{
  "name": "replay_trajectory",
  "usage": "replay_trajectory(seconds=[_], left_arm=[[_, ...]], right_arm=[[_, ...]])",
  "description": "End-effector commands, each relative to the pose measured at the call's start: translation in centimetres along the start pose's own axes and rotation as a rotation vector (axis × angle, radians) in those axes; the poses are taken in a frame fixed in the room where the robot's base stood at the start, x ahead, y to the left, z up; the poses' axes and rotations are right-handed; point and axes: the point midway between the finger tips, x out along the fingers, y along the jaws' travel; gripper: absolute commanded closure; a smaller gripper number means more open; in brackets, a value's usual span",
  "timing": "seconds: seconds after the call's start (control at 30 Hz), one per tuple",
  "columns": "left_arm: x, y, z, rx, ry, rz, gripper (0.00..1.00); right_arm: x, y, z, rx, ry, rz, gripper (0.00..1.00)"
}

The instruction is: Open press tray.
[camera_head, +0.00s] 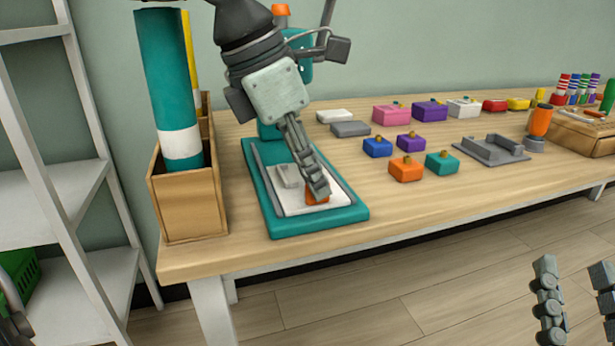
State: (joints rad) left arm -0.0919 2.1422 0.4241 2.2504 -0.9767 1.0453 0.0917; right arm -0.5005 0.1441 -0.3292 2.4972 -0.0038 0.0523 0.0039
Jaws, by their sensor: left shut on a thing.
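The press stands on the wooden table at the left, with a teal base (285,229) and a teal upright partly hidden behind my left arm. Its white tray (285,203) lies within the base between grey rails, with a small grey block on it. An orange handle (313,201) is at the tray's front end. My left gripper (318,190) reaches down over the tray and is shut on the orange handle, partly covering it. My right gripper (578,305) is low at the bottom right, off the table, with its fingers wide apart and nothing between them.
A wooden box (187,212) with tall rolls stands left of the press. Several coloured blocks, such as an orange one (406,170), and a grey fixture (491,150) lie to the right. The table front right of the press is clear. White shelving (50,170) is at far left.

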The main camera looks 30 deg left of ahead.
Motion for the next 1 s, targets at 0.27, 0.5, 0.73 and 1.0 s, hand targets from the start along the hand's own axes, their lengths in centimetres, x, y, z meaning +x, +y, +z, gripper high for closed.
replay_trajectory(seconds=[0.27,0.5,0.73,1.0], left_arm=[[-0.1,-0.2,0.1,0.0,-0.003,0.001,1.0],[-0.1,-0.2,0.1,0.0,-0.003,0.001,0.72],[0.0,-0.2,0.1,0.0,-0.002,0.0,0.69],[-2.1,-0.1,0.2,-0.001,-0.007,0.004,0.69]], right_arm=[[0.0,0.0,-0.5,0.002,0.027,-0.001,0.6],[0.0,0.0,-0.5,0.002,0.026,-0.001,0.6],[0.0,0.0,-0.5,0.002,0.026,-0.001,0.6],[0.0,0.0,-0.4,0.001,0.023,-0.001,0.6]])
